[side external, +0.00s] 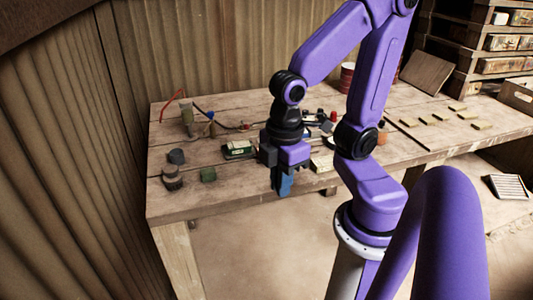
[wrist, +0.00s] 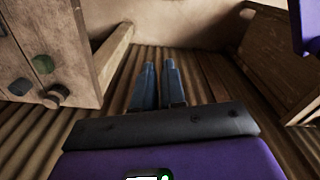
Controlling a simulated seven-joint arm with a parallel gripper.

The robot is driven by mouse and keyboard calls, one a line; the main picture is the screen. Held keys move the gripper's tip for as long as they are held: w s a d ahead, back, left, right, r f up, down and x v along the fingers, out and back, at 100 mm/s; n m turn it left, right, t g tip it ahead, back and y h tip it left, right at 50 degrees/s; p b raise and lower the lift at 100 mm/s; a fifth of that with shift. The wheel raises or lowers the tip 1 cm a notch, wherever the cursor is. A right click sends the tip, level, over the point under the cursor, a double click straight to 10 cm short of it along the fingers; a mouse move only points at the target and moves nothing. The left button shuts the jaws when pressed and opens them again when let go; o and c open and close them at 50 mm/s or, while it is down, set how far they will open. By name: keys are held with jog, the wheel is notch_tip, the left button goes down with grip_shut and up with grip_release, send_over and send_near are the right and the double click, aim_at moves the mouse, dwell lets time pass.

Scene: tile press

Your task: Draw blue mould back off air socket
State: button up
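My gripper (side external: 283,190) points down beside the front edge of the workbench (side external: 225,195), over the floor. Its two blue fingers (wrist: 159,64) show in the wrist view with a narrow gap and nothing between them, so it looks open by a little. On the bench, far left of the gripper in the side view, a small blue piece (side external: 211,115) stands by a dark cable; it may be the blue mould, but it is too small to tell. I cannot make out the air socket. The gripper is apart from all these.
A grey-green cylinder (side external: 187,120) with an orange hose (side external: 170,103) stands at the back left. Grey round pieces (side external: 176,156) and a green block (side external: 208,175) are near the bench's left end. A green-and-white box (side external: 239,149) lies behind my gripper. Several yellowish tiles (side external: 440,116) lie right.

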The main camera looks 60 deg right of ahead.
jog(key=shift+m+h, duration=0.3)
jog(key=shift+m, duration=0.1)
jog(key=w, duration=0.6)
jog(key=w+d, duration=0.1)
jog(key=w, duration=0.2)
jog(key=shift+f, duration=0.3)
grip_shut()
jog(key=w+d+f+m, duration=0.1)
jog(key=w+d+f, duration=0.3)
jog(key=w+d, duration=0.95)
jog(key=shift+m+g+h, duration=0.5)
jog(key=shift+m+g, duration=0.3)
jog(key=shift+g, duration=0.1)
jog(key=d+f, duration=0.3)
jog(key=d, duration=0.5)
jog(key=w+d+f, duration=0.1)
jog(key=d+f, duration=0.2)
jog(key=d, duration=0.5)
jog(key=w+d+f, duration=0.1)
jog(key=d+f, duration=0.2)
jog(key=d, duration=0.6)
jog(key=shift+s+d+f, duration=0.1)
jog(key=shift+s+d, duration=0.15)
jog(key=shift+d, duration=0.2)
jog(key=s+d, duration=0.8)
jog(key=shift+s+f, duration=0.1)
jog(key=shift+f, duration=0.75)
jog(key=shift+s, duration=0.1)
